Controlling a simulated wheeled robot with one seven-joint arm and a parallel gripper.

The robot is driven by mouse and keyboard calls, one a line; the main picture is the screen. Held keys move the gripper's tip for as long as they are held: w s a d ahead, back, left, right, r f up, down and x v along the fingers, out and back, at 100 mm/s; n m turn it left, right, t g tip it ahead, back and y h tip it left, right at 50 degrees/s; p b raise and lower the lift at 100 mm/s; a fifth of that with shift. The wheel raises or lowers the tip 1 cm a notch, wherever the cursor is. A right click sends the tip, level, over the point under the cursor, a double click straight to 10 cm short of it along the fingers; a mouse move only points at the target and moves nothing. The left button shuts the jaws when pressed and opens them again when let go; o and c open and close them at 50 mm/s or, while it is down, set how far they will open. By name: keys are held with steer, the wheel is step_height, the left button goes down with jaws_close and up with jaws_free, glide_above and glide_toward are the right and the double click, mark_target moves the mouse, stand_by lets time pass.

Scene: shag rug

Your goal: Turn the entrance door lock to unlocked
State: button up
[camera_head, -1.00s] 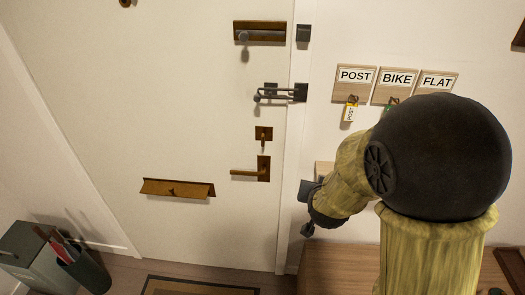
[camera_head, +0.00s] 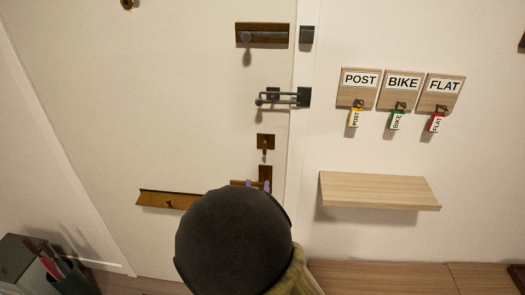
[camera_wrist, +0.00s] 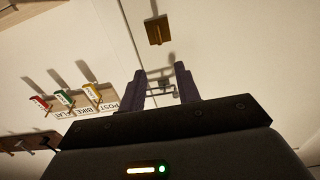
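The entrance door (camera_head: 150,90) is white and fills the left of the head view. Its lock is a small brass plate with a short turn piece (camera_head: 265,143), which points down, between the bar latch and the lever handle. The lock plate (camera_wrist: 157,30) lies beyond the fingertips there, untouched.
A dark bar latch (camera_head: 282,97) and a brass bolt (camera_head: 262,34) are above the lock. A brass letter slot (camera_head: 160,198) is left. Tagged keys (camera_head: 396,121) hang on labelled boards at right, above a wooden shelf (camera_head: 378,190). A grey bin (camera_head: 22,262) stands lower left.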

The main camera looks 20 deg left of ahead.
mark_target(264, 149)
steer(key=p+x, duration=0.4)
steer(key=x, duration=1.3)
steer(key=shift+w+f, duration=0.1)
steer(key=shift+w, duration=0.1)
jaws_close()
